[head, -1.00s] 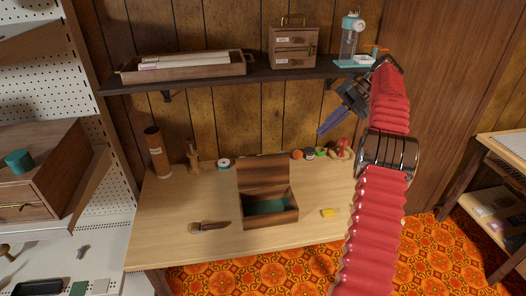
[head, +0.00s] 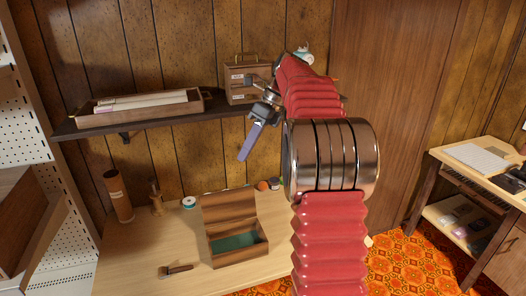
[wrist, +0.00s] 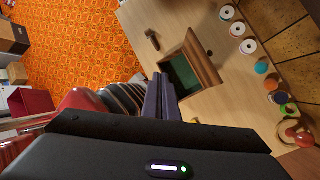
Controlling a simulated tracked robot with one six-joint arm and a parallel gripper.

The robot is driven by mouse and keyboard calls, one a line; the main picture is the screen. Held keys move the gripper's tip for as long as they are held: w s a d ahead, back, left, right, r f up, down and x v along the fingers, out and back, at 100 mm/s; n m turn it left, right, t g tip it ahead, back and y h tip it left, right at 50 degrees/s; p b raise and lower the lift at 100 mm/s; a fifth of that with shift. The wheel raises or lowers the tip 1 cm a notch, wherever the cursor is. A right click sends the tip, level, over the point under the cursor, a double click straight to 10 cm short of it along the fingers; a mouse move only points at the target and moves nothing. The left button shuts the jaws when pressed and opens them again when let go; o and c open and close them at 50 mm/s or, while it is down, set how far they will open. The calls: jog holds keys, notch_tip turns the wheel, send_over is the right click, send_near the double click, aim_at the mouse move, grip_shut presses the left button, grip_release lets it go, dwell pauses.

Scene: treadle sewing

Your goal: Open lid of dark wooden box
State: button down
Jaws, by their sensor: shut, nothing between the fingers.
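The dark wooden box (head: 239,252) stands on the light wooden table. Its lid (head: 229,210) is raised and tilted back, and the green inside (head: 234,241) shows. In the wrist view the open box (wrist: 206,62) with its green lining lies beyond the fingertips. My gripper (head: 247,155) is shut and empty, with its purple fingers together. It hangs in the air above and behind the box, in front of the panelled wall, apart from the box. The wrist view shows the closed fingers (wrist: 161,82) from behind.
A dark shelf (head: 150,123) on the wall holds a paper tray (head: 140,107) and a small drawer cabinet (head: 247,80). A wooden-handled tool (head: 176,271) lies left of the box. Several spools, one white (wrist: 239,30), line the table's back edge.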

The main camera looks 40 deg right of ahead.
jog(key=s+a+r+n+t+h, duration=0.1)
jog(key=s+a+n+h, duration=0.2)
jog(key=s+a+n, duration=1.05)
jog(key=s+a+f+n+t+h, duration=0.2)
jog(key=s+a+f+n, duration=0.7)
jog(key=n, duration=0.7)
jog(key=s+t, duration=0.1)
jog(key=s, duration=0.2)
jog(key=shift+s+h, duration=0.3)
jog(key=shift+s, duration=0.1)
jog(key=shift+s+f, duration=0.1)
